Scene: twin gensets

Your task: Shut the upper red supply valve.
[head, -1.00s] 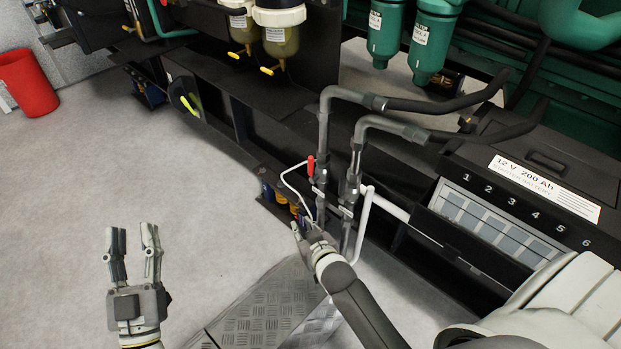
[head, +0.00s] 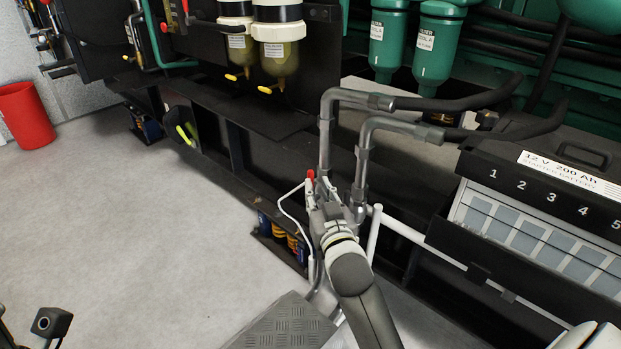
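The red-handled valve (head: 310,174) is on the left of two upright grey pipes in the head view. Only the red end of its handle shows; the valve body is hidden behind my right gripper. My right gripper (head: 324,195) is at the pipes, just below and right of the red end. Its fingers overlap the pipe and valve, so I cannot tell whether they touch the handle or are closed. A dark part of my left arm or gripper (head: 50,322) shows at the bottom left corner; its fingers cannot be made out.
The second grey pipe (head: 362,165) stands close on the right, and a thin white tube (head: 289,208) curves on the left. The battery box (head: 535,215) is further right. Filter bowls (head: 280,55) hang above. Open floor lies left.

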